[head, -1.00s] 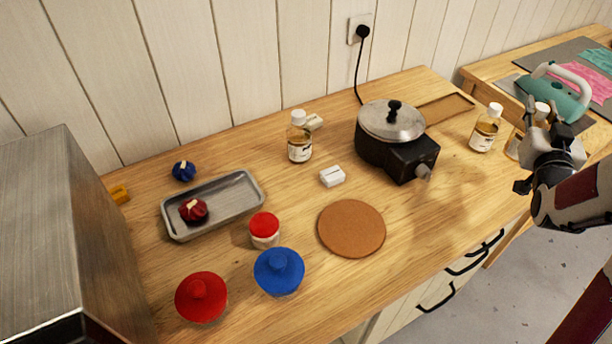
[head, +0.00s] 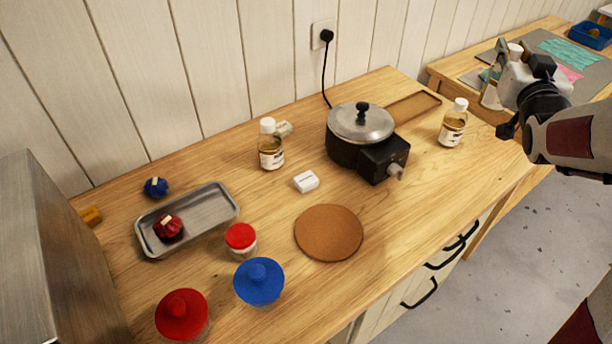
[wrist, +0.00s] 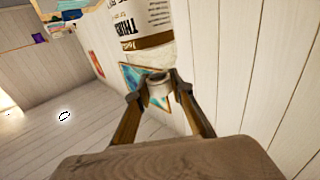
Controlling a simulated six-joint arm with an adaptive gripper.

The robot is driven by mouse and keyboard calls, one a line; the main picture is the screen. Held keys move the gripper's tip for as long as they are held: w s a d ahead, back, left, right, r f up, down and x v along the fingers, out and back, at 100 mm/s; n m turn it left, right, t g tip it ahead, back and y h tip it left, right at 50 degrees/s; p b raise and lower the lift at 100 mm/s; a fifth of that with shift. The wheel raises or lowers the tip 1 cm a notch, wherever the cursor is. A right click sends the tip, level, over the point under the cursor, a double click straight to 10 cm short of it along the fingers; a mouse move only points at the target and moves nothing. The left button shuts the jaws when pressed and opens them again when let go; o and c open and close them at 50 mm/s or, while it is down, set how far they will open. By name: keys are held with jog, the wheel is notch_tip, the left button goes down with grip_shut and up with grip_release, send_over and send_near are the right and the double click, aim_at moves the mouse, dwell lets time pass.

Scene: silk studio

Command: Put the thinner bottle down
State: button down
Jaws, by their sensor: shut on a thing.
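My gripper (head: 504,84) is at the right in the head view, in the air near the second table. The fingers hide much of the bottle in the head view.
Two similar amber bottles stand on the workbench, one right of the pot (head: 453,124) and one left of it (head: 271,146). The pot (head: 345,150) sits on a black heater. The second table holds a grey mat (head: 517,66), fabric pieces (head: 578,52) and a blue bin (head: 590,36).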

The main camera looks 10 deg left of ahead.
jog(key=w+a+n+g+y, duration=0.15)
jog(key=a+n+y, duration=0.5)
jog(key=a, duration=2.45)
jog(key=s+a+n+g+y, duration=0.2)
jog(key=s+a+y, duration=0.25)
jog(key=a, duration=0.95)
jog(key=s+a+n+g+y, duration=0.1)
jog(key=s+a+g+y, duration=0.15)
jog(key=s+a, duration=0.75)
jog(key=w+a+f, duration=0.1)
jog(key=w+f, duration=0.1)
jog(key=f, duration=0.3)
jog(key=w+a+f, duration=0.1)
jog(key=a+f, duration=0.1)
jog(key=f, duration=0.4)
jog(key=shift+w+a+t, duration=0.3)
jog(key=shift+w+t, duration=0.05)
jog(key=shift+t, duration=0.05)
notch_tip(320, 180, down, 6)
jog(key=shift+f, duration=0.1)
